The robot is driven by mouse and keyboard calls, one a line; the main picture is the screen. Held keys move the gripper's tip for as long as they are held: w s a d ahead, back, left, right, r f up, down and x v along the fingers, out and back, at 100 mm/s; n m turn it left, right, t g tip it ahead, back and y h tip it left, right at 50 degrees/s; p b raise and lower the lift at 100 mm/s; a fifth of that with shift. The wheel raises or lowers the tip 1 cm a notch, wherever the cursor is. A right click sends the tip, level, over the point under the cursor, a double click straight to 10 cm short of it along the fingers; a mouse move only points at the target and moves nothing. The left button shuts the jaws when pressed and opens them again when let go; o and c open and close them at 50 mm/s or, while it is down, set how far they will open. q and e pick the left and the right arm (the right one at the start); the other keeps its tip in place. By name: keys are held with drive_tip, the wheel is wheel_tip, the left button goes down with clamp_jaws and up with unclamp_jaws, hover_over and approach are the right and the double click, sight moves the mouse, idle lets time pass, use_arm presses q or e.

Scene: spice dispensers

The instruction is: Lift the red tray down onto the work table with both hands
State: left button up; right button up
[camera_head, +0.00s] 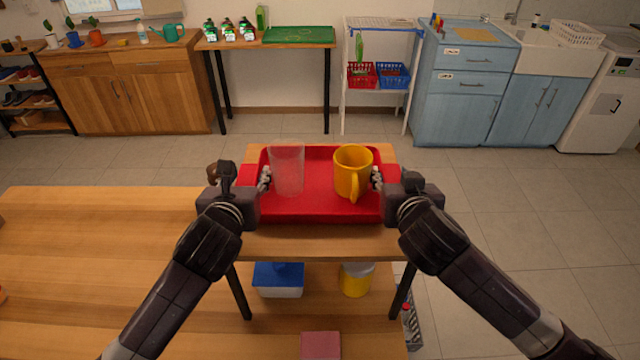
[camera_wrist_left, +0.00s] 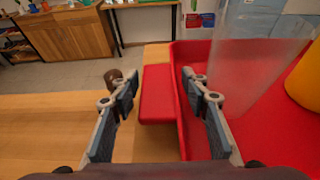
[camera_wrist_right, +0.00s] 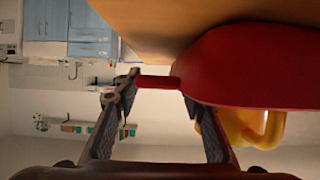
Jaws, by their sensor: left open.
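The red tray (camera_head: 320,208) lies on a small wooden shelf table (camera_head: 325,240) and carries a clear cup (camera_head: 287,170) and a yellow mug (camera_head: 352,172). My left gripper (camera_head: 264,180) is at the tray's left side. In the left wrist view, its parted fingers (camera_wrist_left: 160,92) are either side of the tray's left rim flange (camera_wrist_left: 158,95), without a visible grip. My right gripper (camera_head: 377,180) is at the right side, beside the mug. In the right wrist view, its fingers (camera_wrist_right: 160,92) are apart around the red handle (camera_wrist_right: 157,82); contact is unclear.
A wide wooden table (camera_head: 100,270) with bare surface extends at the left front. The shelf below holds a blue-lidded box (camera_head: 278,280), a yellow tub (camera_head: 355,280) and a pink block (camera_head: 320,345). A small brown object (camera_wrist_left: 113,76) stands left of the tray. Cabinets line the far wall.

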use_arm(q)
clamp_jaws()
use_arm(e)
clamp_jaws()
use_arm(q)
drive_tip(key=shift+r, duration=0.1)
use_arm(e)
drive_tip(key=shift+r, duration=0.1)
use_arm(q)
drive_tip(key=shift+r, duration=0.1)
use_arm(e)
drive_tip(key=shift+r, duration=0.1)
